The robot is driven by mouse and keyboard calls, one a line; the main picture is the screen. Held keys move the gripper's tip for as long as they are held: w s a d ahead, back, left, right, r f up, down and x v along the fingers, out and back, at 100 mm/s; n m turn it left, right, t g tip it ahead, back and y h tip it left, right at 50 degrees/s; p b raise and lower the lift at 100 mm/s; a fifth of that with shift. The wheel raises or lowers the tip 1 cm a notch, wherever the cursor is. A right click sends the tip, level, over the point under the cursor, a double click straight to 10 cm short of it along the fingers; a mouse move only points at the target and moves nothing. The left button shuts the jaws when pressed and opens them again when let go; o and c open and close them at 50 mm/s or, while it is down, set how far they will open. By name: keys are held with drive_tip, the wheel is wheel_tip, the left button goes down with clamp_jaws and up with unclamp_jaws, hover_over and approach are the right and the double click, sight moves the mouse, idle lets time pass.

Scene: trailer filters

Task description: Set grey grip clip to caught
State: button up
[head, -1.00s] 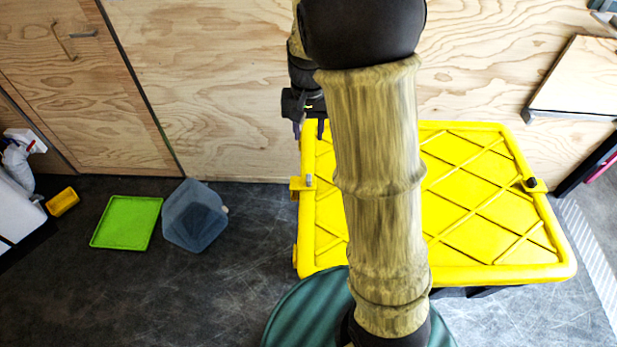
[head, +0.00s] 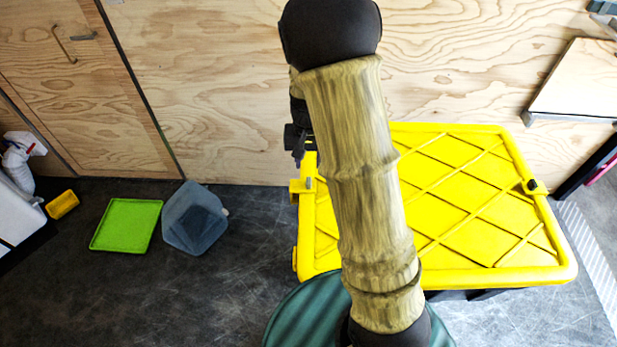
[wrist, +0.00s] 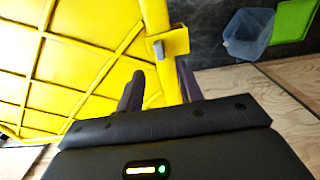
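The grey grip clip (head: 301,186) is a yellow clip with a small grey grip on the left edge of a yellow crate's lid (head: 470,200). It juts out beyond the lid's edge; I cannot tell if it is caught. In the wrist view, the clip (wrist: 170,43) lies just beyond my fingertips, its grey grip facing the lid. My gripper (wrist: 159,78) is open and empty, its two dark fingers apart and not touching the clip. In the head view, my gripper (head: 298,150) is partly hidden by my arm, just behind the clip.
A second clip with a black grip (head: 535,186) is on the lid's right edge. A plywood wall (head: 220,90) stands close behind the crate. A blue-grey bin (head: 194,218) and a green tray (head: 126,224) lie on the floor to the left.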

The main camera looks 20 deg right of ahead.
sight(309, 180)
wheel_tip(309, 180, down, 8)
drive_tip(key=shift+r, duration=0.1)
drive_tip(key=shift+c, duration=0.5)
